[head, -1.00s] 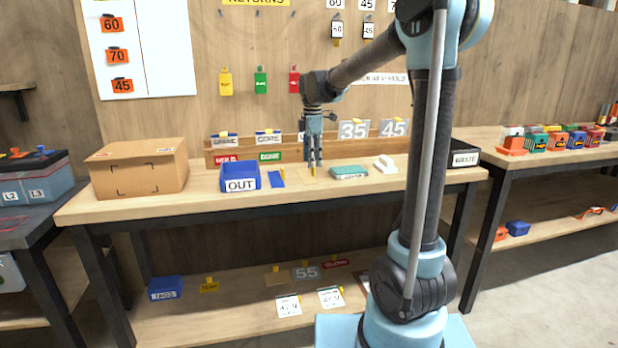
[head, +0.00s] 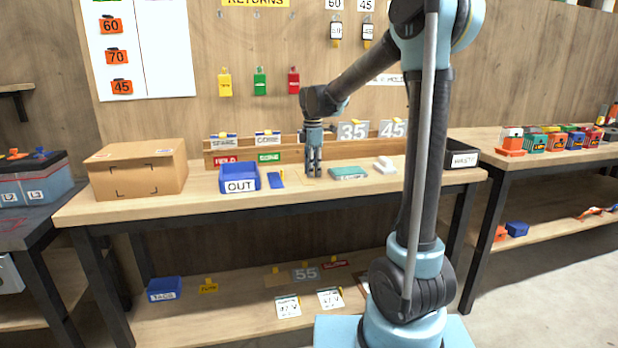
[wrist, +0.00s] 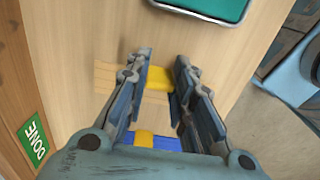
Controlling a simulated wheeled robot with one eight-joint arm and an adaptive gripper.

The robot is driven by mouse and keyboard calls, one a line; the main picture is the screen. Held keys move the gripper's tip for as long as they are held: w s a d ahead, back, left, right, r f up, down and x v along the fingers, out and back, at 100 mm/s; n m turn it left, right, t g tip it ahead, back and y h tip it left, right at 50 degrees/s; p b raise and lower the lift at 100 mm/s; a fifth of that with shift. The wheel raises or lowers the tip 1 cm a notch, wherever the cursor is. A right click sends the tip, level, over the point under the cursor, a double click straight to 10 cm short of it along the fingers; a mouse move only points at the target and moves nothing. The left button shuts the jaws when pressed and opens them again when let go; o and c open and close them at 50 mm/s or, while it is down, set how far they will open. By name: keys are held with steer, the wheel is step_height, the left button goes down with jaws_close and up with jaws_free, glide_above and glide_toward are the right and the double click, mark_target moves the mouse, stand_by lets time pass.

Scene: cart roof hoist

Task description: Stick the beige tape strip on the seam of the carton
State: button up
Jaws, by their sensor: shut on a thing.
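The beige tape strip (wrist: 104,76) lies under my gripper (wrist: 160,82) in the wrist view. Its yellow tab (wrist: 159,78) sits between my fingers, and they are shut on it. In the head view my gripper (head: 314,172) is down at the worktop, right of the blue bin, and largely hides the strip. The brown carton (head: 112,181) stands shut at the left end of the bench. Dark corner marks show on its front face. I cannot make out the seam clearly.
A blue strip (head: 276,180) lies left of my gripper, beside the blue OUT bin (head: 239,185). A teal case (head: 349,172) and a white object (head: 385,165) are to the right. A wooden rack (head: 345,150) runs behind.

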steer(key=shift+r, duration=0.15)
step_height(320, 180, up, 10)
steer(key=shift+f, duration=0.1)
stand_by(0.4)
steer(key=shift+s, duration=0.1)
stand_by(0.4)
